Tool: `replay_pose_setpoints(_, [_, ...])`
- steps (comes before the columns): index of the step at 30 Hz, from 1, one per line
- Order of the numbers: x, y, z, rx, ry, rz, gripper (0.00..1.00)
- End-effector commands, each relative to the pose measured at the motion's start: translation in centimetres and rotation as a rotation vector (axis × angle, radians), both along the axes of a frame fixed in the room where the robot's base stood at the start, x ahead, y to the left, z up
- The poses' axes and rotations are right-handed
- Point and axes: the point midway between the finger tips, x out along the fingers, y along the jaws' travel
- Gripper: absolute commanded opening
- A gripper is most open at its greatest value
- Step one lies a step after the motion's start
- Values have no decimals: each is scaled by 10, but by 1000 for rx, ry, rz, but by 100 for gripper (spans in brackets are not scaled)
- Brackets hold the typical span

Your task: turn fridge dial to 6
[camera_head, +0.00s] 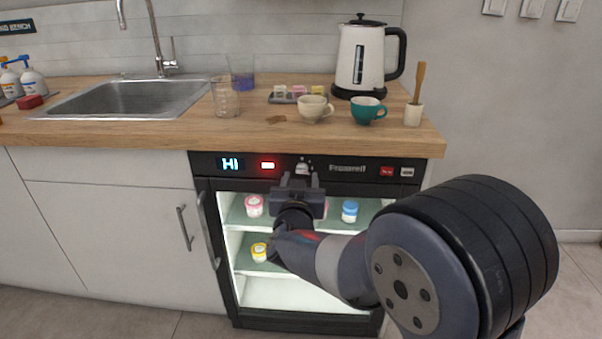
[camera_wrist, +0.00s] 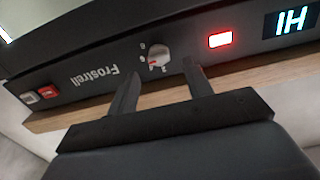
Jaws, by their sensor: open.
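The fridge (camera_head: 212,177) is a black undercounter unit with a glass front and lit shelves. Its dial (camera_head: 302,168) is a small pale knob on the top panel, partly hidden by my gripper in the head view. In the wrist view, where the panel looks upside down, the dial (camera_wrist: 160,54) shows with small numbers around it and a red mark near its edge. The setting is too small to read surely. My gripper (camera_head: 301,181) is open in front of the panel. In the wrist view its fingers (camera_wrist: 160,84) point towards the dial, empty and apart from it.
The display (camera_head: 231,163) reads "HI" beside a lit red light (camera_head: 267,166). Red and white buttons (camera_head: 387,171) sit at the panel's right. The wooden counter (camera_head: 180,135) overhangs above, holding cups and a kettle (camera_head: 364,60). Jars stand inside the fridge.

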Motion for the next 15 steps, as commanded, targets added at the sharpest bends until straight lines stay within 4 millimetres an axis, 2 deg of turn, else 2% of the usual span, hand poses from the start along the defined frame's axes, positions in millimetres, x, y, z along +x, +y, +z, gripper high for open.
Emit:
replay_pose_setpoints(3, [-25,2,3,-1,0,3,48])
replay_pose_setpoints(9, [-60,3,2,-1,0,3,48])
replay_pose_setpoints(15, [-75,3,0,-1,1,1,48])
